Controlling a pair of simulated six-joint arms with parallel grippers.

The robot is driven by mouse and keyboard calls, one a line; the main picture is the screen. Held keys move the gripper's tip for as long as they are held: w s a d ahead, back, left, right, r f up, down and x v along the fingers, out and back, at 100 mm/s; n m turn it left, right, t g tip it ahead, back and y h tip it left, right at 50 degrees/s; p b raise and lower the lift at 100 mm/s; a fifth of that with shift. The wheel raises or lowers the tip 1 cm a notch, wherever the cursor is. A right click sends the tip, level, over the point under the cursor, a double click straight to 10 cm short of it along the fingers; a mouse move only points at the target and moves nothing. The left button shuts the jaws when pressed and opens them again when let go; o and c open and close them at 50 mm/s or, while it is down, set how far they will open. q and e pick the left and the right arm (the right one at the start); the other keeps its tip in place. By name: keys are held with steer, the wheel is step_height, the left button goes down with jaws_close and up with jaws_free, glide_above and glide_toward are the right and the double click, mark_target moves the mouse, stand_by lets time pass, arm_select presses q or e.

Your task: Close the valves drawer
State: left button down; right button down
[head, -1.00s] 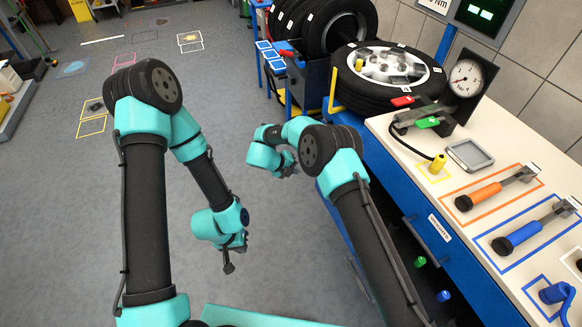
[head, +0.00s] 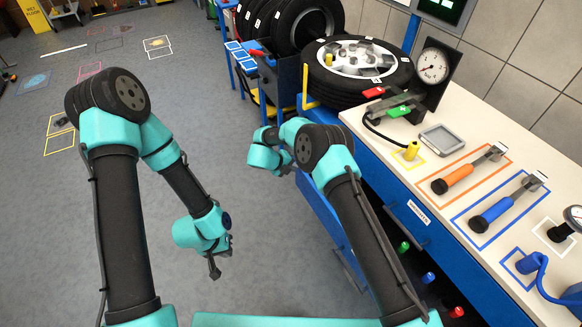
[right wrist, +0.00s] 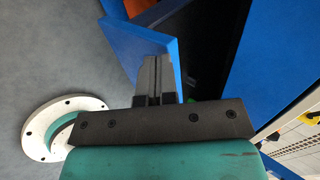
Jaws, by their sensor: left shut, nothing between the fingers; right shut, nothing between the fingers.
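The open drawer stands out from the blue front of the workbench. Its blue front panel (head: 330,222) shows in the head view, partly hidden by my right arm. Several capped pieces, green (head: 404,247), blue (head: 428,278) and red, show in or by the dark space behind it. In the right wrist view the blue panel (right wrist: 140,45) is just beyond my shut right gripper (right wrist: 157,62), with a dark interior to its right. I cannot tell whether they touch. My right gripper also shows in the head view (head: 284,168). My left gripper (head: 214,268) is shut and empty above the floor.
The white benchtop (head: 440,170) carries an orange tool (head: 462,176), a blue tool (head: 500,208) and a gauge (head: 433,66). Tires (head: 355,80) and a blue cart (head: 275,90) stand beyond.

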steer(key=w+d, duration=0.5)
steer(key=d, duration=0.3)
steer(key=w+d, duration=0.4)
steer(key=d, duration=0.5)
steer(key=shift+w, duration=0.4)
steer(key=s+a+f+v, duration=0.1)
steer(key=f+v, duration=0.1)
steer(key=v, duration=1.1)
steer(key=shift+a, duration=0.5)
